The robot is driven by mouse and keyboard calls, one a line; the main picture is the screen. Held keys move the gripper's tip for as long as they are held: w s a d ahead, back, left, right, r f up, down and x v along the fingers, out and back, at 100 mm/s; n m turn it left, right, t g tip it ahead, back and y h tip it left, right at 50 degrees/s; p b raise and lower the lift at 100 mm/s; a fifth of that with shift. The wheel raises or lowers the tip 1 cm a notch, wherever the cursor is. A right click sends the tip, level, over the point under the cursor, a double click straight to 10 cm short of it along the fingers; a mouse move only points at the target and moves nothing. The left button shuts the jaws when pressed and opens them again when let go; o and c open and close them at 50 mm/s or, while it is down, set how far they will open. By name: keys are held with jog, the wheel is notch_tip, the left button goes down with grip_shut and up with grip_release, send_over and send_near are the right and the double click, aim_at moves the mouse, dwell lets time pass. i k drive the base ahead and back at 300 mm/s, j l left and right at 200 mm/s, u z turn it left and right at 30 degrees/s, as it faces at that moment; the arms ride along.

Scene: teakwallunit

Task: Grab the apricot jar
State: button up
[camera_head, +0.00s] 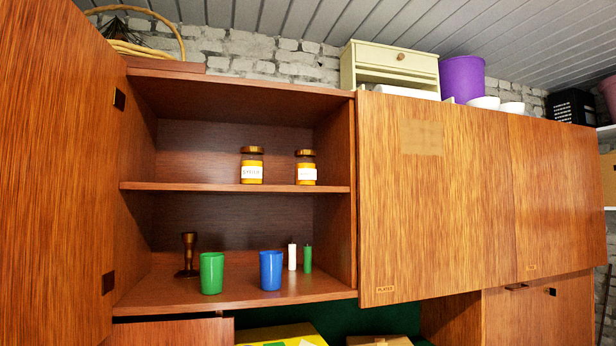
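Two small jars with brown lids and orange-yellow contents stand upright on the middle shelf (200,186) of the open teak cupboard. The left jar (252,165) has a white label with dark lettering too small to read surely. The right jar (306,167) is slightly smaller in the picture and has a white label, also unreadable. I cannot tell which one is the apricot jar. The jars stand apart, with nothing in front of them. My gripper is not in view.
Below stand a green cup (212,273), a blue cup (271,270), a dark candlestick (188,254), a white candle (292,256) and a green candle (308,258). The open left door (55,170) flanks the cupboard; closed doors (440,200) are right. The shelf's left part is clear.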

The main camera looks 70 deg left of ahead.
aim_at(305, 166)
jog(key=i+u, duration=0.25)
jog(key=u, duration=0.15)
jog(key=i+u, duration=0.4)
jog(key=i+l+u, duration=0.1)
jog(key=u, duration=0.25)
jog(key=i+l+u, duration=0.2)
jog(key=u, duration=0.2)
jog(key=i+u, duration=0.1)
jog(key=u, duration=1.35)
